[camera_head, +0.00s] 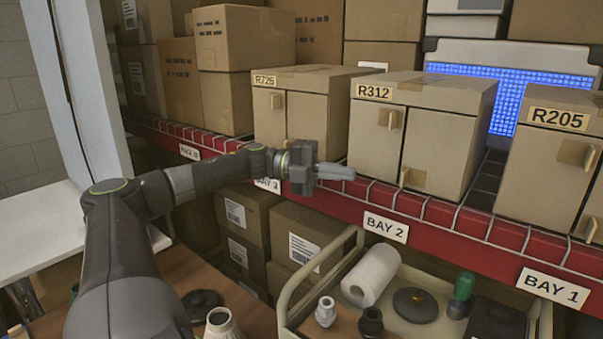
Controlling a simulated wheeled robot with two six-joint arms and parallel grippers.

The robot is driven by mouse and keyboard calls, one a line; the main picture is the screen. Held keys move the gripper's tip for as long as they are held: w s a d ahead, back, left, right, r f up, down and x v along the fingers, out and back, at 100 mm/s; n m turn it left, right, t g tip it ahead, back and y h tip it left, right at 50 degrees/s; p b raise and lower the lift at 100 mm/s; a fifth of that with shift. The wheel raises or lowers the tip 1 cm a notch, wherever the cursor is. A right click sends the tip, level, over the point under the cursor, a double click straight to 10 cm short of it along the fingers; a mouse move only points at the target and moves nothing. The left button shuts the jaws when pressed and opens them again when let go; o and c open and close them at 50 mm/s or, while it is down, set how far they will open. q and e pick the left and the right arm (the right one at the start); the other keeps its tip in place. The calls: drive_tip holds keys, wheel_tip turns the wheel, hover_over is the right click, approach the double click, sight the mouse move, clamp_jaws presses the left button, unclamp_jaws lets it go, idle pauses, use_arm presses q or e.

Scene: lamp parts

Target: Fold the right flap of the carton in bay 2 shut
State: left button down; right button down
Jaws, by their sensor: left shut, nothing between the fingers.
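The carton marked R312 (450,95) stands on the shelf above the BAY 2 label (386,227). Its front has two flaps with a dark vertical seam between them. The right flap (432,148) has a small tan tab (411,178) low by the seam. The left flap (372,148) has a tab higher up. Both flaps look about flush with the front; a small gap at the right flap cannot be told. My left gripper (345,172) is shut and empty, pointing right, before the carton's lower left corner. My right gripper is out of view.
Cartons R725 (310,100) and R205 (548,150) stand on either side. The red shelf edge (450,235) with wire mesh runs below them. A cream tray (285,310) below holds a white roll (370,275), a green-handled tool (461,290) and other parts.

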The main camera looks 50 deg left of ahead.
use_arm(q)
drive_tip(key=p+v, duration=0.2)
drive_tip(key=v, duration=0.6)
drive_tip(key=shift+s+a, duration=0.15)
drive_tip(key=shift+a, duration=0.05)
